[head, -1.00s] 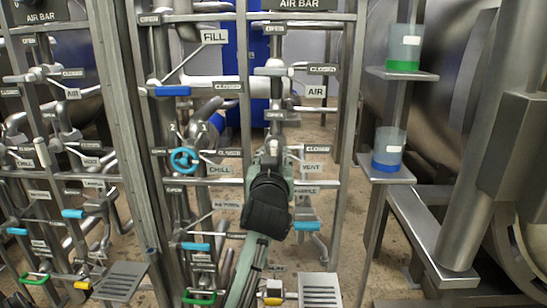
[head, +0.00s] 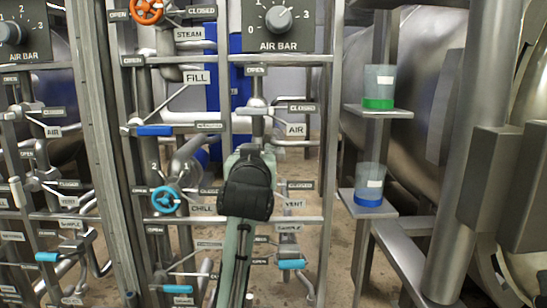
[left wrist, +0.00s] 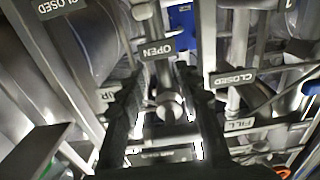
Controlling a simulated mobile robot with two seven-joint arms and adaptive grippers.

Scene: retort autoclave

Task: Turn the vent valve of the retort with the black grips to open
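My left gripper (head: 248,153) rises from the bottom of the head view in front of the middle panel; its black wrist housing covers the body of the vent valve there. The VENT label (head: 293,204) and its CLOSED label (head: 300,185) show just right of the wrist. In the left wrist view the two dark fingers of the gripper (left wrist: 167,82) stand apart. A round metal part (left wrist: 168,106) shows between them, and an OPEN label (left wrist: 156,50) lies just beyond. I cannot tell whether the fingers touch anything. The valve's grips are not clearly seen. My right gripper is not in view.
The AIR valve label (head: 296,130) is above the wrist. The blue FILL handle (head: 154,131), cyan CHILL wheel (head: 166,199) and cyan SAMPLE handle (head: 291,264) surround the arm. Beakers with green (head: 379,88) and blue liquid (head: 370,185) stand on shelves to the right.

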